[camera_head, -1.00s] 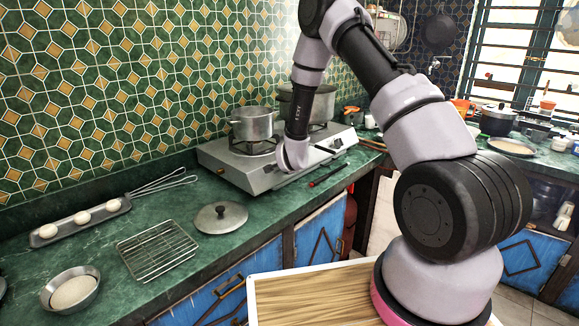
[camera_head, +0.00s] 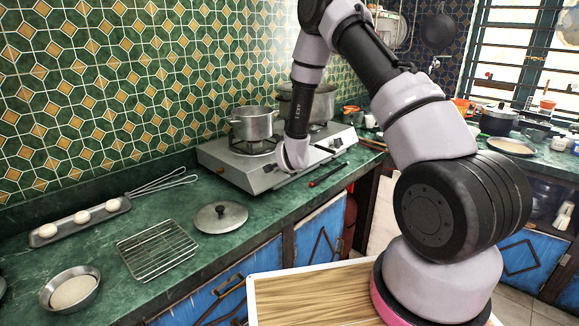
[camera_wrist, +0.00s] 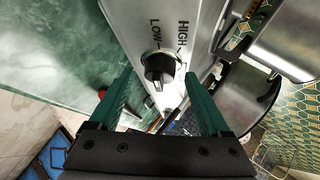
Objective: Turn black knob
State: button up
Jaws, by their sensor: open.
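The black knob (camera_wrist: 160,70) sits on the silver front panel of the gas hotplate, between the printed words LOW and HIGH in the wrist view. The hotplate (camera_head: 228,172) stands on the green counter in the head view. My gripper (camera_wrist: 160,92) is open, with one green finger on each side of the knob in the picture. I cannot tell whether either finger touches it. In the head view the end of my arm is at the hotplate's front, and the fingers and knob are hidden or too small to make out.
A pot (camera_head: 253,124) stands on the near burner and a larger pot behind it. A lid (camera_head: 220,216), a wire rack (camera_head: 157,250), a bowl (camera_head: 72,290) and a tray of dough balls (camera_head: 50,236) lie on the counter to the left. A red-tipped tool (camera_head: 328,174) lies by the hotplate.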

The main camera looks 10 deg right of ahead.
jog(key=v, duration=1)
jog(key=shift+w, duration=0.1)
